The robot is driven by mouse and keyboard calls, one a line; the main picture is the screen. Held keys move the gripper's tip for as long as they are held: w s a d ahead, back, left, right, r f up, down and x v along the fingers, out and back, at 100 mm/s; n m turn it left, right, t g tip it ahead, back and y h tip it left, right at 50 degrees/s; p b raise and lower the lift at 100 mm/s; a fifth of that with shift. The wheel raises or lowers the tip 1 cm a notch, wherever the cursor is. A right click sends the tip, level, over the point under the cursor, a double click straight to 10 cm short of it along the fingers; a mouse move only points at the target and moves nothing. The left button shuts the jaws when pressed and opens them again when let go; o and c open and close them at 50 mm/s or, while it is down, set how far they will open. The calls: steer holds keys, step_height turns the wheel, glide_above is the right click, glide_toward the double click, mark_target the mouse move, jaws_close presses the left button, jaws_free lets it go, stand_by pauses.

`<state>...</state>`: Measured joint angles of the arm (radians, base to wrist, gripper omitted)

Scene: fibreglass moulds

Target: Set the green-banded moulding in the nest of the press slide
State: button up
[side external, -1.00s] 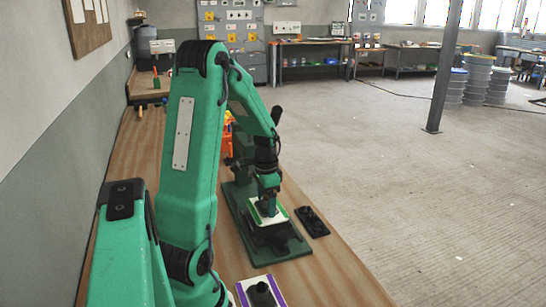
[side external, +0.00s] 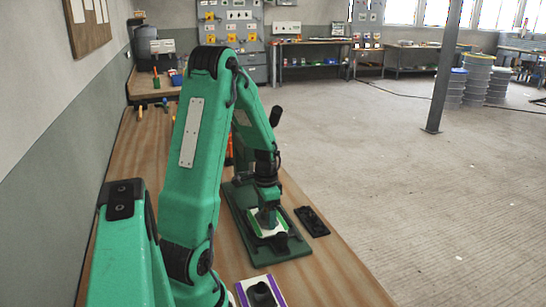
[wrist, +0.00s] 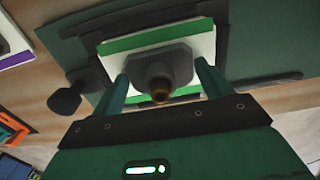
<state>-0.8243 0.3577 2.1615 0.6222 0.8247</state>
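The green-banded moulding (side external: 254,222) is a white plate with green bands and a dark raised block in its middle. It lies, looking level, on the dark slide of the green press (side external: 290,248); whether it is fully down in the nest I cannot tell. My gripper (side external: 268,220) points down over it. In the wrist view, my gripper's fingers (wrist: 163,80) stand close against both sides of the moulding's dark block (wrist: 175,62), seemingly shut on it. The plate's green band (wrist: 150,38) shows behind the block. The nest is mostly hidden under the plate.
A purple-banded moulding (side external: 280,284) lies on the bench at the front. A black slotted piece (side external: 312,222) lies right of the press. A dark-knobbed lever (side external: 276,114) rises behind my arm. The bench's right edge is close to the press.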

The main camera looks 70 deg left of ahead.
steer(key=o, duration=0.4)
steer(key=shift+c, duration=0.2)
steer(key=shift+r, duration=0.1)
step_height(320, 180, up, 12)
steer(key=shift+r, duration=0.2)
stand_by(0.3)
stand_by(0.5)
steer(key=w+d+r+t+y, duration=0.1)
steer(key=d+r, duration=0.2)
steer(key=d, duration=0.4)
steer(key=w+d+r+t, duration=0.1)
steer(key=d+r, duration=0.2)
steer(key=d, duration=0.4)
steer(key=s+d+r+t, duration=0.1)
steer(key=s+d, duration=0.1)
steer(key=d, duration=0.4)
steer(key=s+d+r+t+h, duration=0.1)
steer(key=s+d+t, duration=0.1)
steer(key=d, duration=0.5)
steer(key=shift+s+r+t, duration=0.25)
steer(key=shift+s+t, duration=0.05)
